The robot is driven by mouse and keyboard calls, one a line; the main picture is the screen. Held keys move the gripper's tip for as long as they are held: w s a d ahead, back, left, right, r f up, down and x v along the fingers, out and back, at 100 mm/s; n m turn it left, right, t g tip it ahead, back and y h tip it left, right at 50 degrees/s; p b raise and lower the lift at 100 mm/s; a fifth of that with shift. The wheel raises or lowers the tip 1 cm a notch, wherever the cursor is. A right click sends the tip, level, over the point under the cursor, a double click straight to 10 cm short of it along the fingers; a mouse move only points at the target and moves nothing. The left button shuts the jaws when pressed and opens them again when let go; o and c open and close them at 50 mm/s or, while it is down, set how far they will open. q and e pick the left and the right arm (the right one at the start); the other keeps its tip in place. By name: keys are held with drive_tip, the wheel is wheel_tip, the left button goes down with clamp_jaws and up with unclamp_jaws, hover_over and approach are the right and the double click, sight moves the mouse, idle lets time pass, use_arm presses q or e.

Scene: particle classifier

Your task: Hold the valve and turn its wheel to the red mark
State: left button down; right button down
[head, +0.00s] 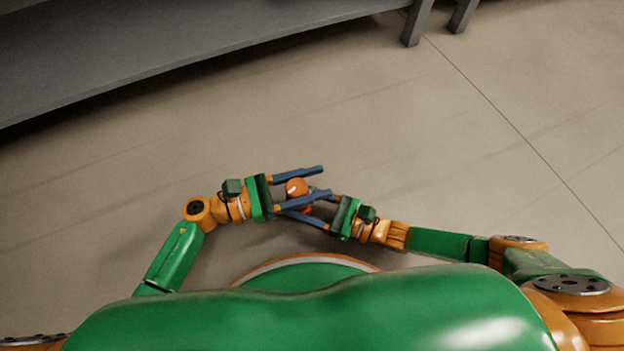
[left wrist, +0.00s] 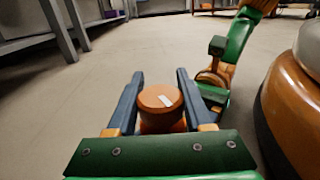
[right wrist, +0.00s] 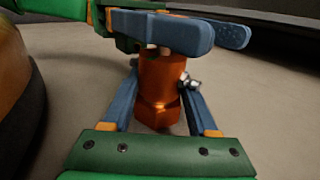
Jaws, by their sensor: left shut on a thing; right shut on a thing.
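The valve (head: 297,187) is a small orange piece held between my two grippers in front of my body. In the left wrist view its round orange wheel (left wrist: 160,97), with a short white mark on top, sits between the blue fingers of my left gripper (head: 323,182). In the right wrist view the orange valve body (right wrist: 160,85), with a wider faceted base and a silver fitting at its side, is between the fingers of my right gripper (right wrist: 160,76). The left fingers cross above it and hide the wheel there. I cannot make out a red mark.
A long grey bench or shelf (head: 180,55) with legs runs along the top of the head view, well beyond the grippers. The beige floor (head: 400,140) between is clear.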

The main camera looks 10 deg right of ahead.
use_arm(q)
drive_tip(key=shift+s+m+g, duration=0.15)
drive_tip(key=shift+m+g, duration=0.55)
drive_tip(key=shift+g, duration=0.4)
drive_tip(key=shift+c, duration=1.4)
unclamp_jaws()
drive_tip(key=a, duration=1.2)
drive_tip(key=shift+s, duration=0.4)
use_arm(e)
drive_tip(key=shift+c, duration=0.5)
unclamp_jaws()
